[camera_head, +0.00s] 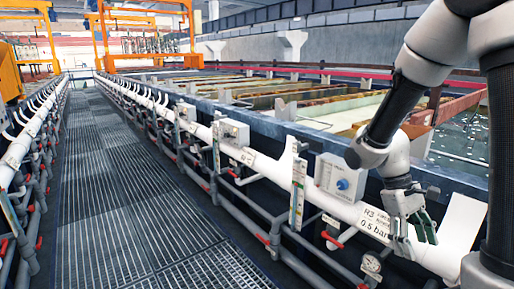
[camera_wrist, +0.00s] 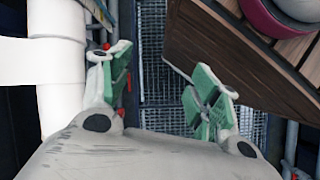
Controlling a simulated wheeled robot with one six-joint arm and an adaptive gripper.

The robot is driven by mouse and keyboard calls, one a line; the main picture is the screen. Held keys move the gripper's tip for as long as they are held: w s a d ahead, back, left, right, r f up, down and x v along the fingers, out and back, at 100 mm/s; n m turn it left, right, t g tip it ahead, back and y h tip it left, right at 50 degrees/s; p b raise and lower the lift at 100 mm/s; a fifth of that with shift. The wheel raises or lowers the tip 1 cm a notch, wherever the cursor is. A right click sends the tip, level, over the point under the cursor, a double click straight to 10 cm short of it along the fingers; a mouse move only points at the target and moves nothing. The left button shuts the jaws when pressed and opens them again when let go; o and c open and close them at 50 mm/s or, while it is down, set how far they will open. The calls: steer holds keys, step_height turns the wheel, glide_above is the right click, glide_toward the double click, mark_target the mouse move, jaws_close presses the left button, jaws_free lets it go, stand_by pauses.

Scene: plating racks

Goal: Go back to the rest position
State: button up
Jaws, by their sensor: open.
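My gripper (camera_head: 414,240) hangs from my arm at the right of the head view, in front of the white pipe (camera_head: 262,166) and near its "R3 0.5 bar" label. In the wrist view my gripper (camera_wrist: 160,88) is open, its green-padded fingers spread apart. Nothing is between the fingers; the grey floor grating (camera_wrist: 160,50) shows through the gap. The white pipe also shows at the left edge of the wrist view (camera_wrist: 58,60), beside the left finger. I cannot tell whether they touch.
A grey box with a blue knob (camera_head: 340,178) sits on the pipe, left of my gripper. Gauges and red-handled valves (camera_head: 332,240) line the pipe below. Open tanks (camera_head: 335,110) lie behind it. The grated walkway (camera_head: 120,200) at left is clear.

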steer(key=s+r+m+t+y, duration=0.1)
steer(key=s+r+t, duration=0.1)
steer(key=r, duration=0.3)
steer(key=s+a+r+m+t+y, duration=0.1)
steer(key=s+r+t, duration=0.1)
steer(key=r+t, duration=0.2)
steer(key=s+r+m+t+y, duration=0.1)
steer(key=s+r+t, duration=0.1)
steer(key=r, duration=0.5)
steer(key=shift+s+a+r+m+t, duration=0.15)
steer(key=shift+s+r+m+t, duration=0.15)
steer(key=shift+s+m+t, duration=0.15)
stand_by(0.5)
